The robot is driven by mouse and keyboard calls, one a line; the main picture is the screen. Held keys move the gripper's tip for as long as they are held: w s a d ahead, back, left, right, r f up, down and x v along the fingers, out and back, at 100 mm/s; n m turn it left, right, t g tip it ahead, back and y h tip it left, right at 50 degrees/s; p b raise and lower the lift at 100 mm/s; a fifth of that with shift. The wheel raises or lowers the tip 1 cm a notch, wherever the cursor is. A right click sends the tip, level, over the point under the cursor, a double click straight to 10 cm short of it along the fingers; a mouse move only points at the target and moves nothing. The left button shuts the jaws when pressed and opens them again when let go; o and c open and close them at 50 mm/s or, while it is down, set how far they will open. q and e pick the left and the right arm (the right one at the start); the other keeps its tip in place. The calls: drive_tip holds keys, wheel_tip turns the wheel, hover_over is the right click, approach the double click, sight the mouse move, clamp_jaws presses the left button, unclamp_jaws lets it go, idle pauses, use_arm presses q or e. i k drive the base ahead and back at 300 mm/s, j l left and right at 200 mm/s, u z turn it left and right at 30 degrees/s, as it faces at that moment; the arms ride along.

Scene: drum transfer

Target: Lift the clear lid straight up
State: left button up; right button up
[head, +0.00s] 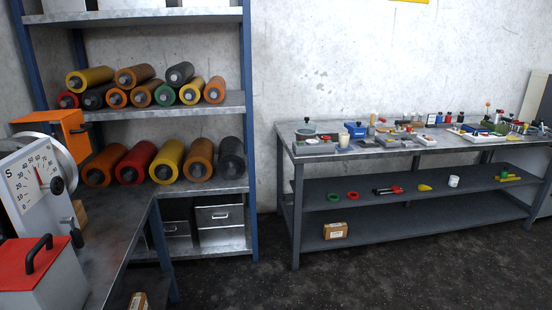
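No clear lid can be made out for certain. A small round greenish dish with a dark knob on top (306,131) sits at the left end of the far workbench; it is too small to tell whether its cover is clear. Neither of my grippers is in view.
A blue-post shelf rack (245,107) holds several coloured rollers. A metal bench (112,238) at the left carries a dial gauge (40,180), an orange box (62,135) and a grey box with a red top (38,265). The far workbench (370,153) holds many small items. Dark floor (235,285) lies clear between.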

sight(306, 129)
drive_tip(key=i, duration=3.2)
